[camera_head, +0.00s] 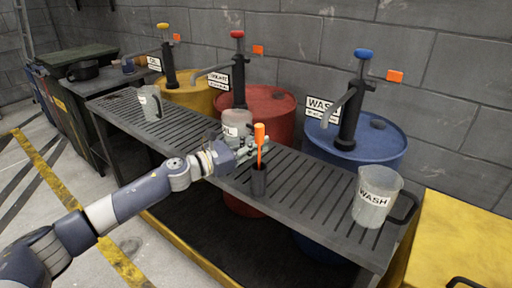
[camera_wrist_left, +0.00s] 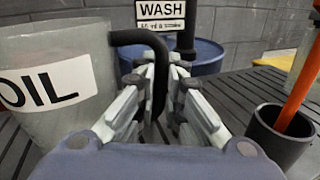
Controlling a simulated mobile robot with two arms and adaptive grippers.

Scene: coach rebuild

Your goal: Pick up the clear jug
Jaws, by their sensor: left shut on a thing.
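A clear jug marked OIL (camera_head: 237,122) is at the middle of the slatted bench, upright; whether its base touches the slats is hidden by my gripper. It also shows large at the left of the left wrist view (camera_wrist_left: 60,75). Its black handle (camera_wrist_left: 150,40) runs down between the fingers of my left gripper (camera_wrist_left: 157,100), which are shut on it. In the head view my left gripper (camera_head: 246,150) is in front of this jug. Another clear jug marked WASH (camera_head: 375,195) stands at the bench's right end. A third jug (camera_head: 149,103) stands toward the left end.
A dark cup (camera_head: 259,182) holding an orange-handled tool (camera_head: 260,140) stands close to the right of my gripper. Yellow (camera_head: 200,97), red (camera_head: 275,105) and blue (camera_head: 375,145) drums with pumps stand behind the bench (camera_head: 310,205). The slats between cup and WASH jug are clear.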

